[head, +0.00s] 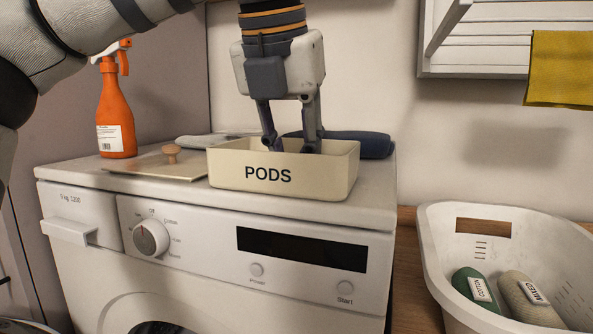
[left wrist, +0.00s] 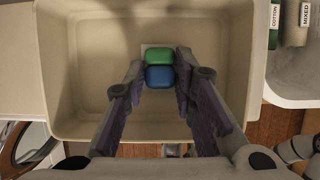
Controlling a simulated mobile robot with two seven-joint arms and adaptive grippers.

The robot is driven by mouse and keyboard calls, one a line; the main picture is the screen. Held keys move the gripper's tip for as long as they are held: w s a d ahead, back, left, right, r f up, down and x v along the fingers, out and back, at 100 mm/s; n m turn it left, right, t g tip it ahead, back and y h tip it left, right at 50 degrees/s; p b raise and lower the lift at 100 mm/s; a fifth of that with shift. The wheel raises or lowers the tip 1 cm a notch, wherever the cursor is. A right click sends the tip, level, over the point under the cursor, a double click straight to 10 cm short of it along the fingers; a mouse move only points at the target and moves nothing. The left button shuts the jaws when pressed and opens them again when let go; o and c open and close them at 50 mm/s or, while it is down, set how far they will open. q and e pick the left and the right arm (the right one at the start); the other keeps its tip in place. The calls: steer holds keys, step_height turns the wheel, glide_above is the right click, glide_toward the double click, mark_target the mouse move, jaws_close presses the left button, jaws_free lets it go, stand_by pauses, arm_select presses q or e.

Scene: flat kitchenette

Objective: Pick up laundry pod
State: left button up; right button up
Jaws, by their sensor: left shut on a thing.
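The laundry pod (left wrist: 158,67), green and blue with a pale edge, shows in the left wrist view inside the cream bin. The bin (head: 229,171), labelled PODS, sits on top of the washing machine; its floor also shows in the left wrist view (left wrist: 80,70). My left gripper (head: 290,146) reaches down into the bin from above. In the left wrist view its fingers (left wrist: 160,68) are shut on the pod, one on each side. In the head view the front wall of the bin hides the pod and the lowest fingertips.
An orange spray bottle (head: 115,110) and a board with a wooden knob (head: 155,165) stand left of the bin. A dark rolled cloth (head: 365,145) lies behind it. A white basket (head: 433,225) with COTTON and MIXED items is at right. A wall rack hangs above.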

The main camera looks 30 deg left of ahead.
arm_select(q)
steer(key=shift+f, duration=0.2)
step_height(320, 180, up, 10)
steer(key=p, duration=0.1)
arm_select(e)
steer(key=shift+w+r+t, duration=0.4)
steer(key=shift+w+r, duration=0.35)
steer(key=shift+w, duration=0.1)
arm_select(q)
steer(key=shift+a+r, duration=0.1)
